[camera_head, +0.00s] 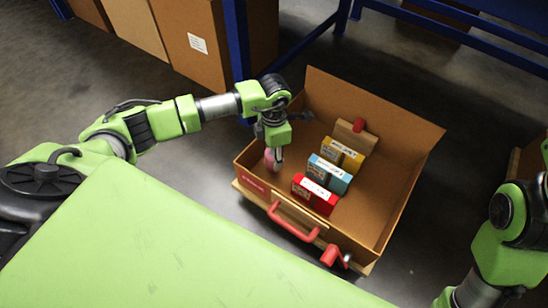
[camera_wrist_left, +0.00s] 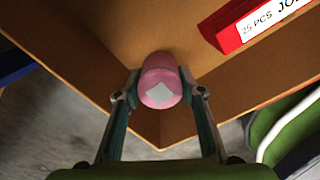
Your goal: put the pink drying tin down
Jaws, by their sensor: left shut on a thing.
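The pink drying tin (camera_wrist_left: 160,85) is a small rounded tin with a pale diamond-shaped label. My left gripper (camera_wrist_left: 160,92) is shut on it, one finger on each side. In the head view the left gripper (camera_head: 275,150) points down inside the open cardboard box (camera_head: 385,205), near its front left corner. The tin (camera_head: 271,160) shows there beside the fingers. I cannot tell whether it touches the box floor. My right gripper is out of view; only part of the right arm shows at the lower right.
A red carton (camera_head: 315,196), a blue carton (camera_head: 331,172) and a yellow carton (camera_head: 343,153) stand in a row right of the tin. A tan block with a red knob (camera_head: 358,126) is behind them. The box's right side is clear. A red handle (camera_head: 292,224) is at its front.

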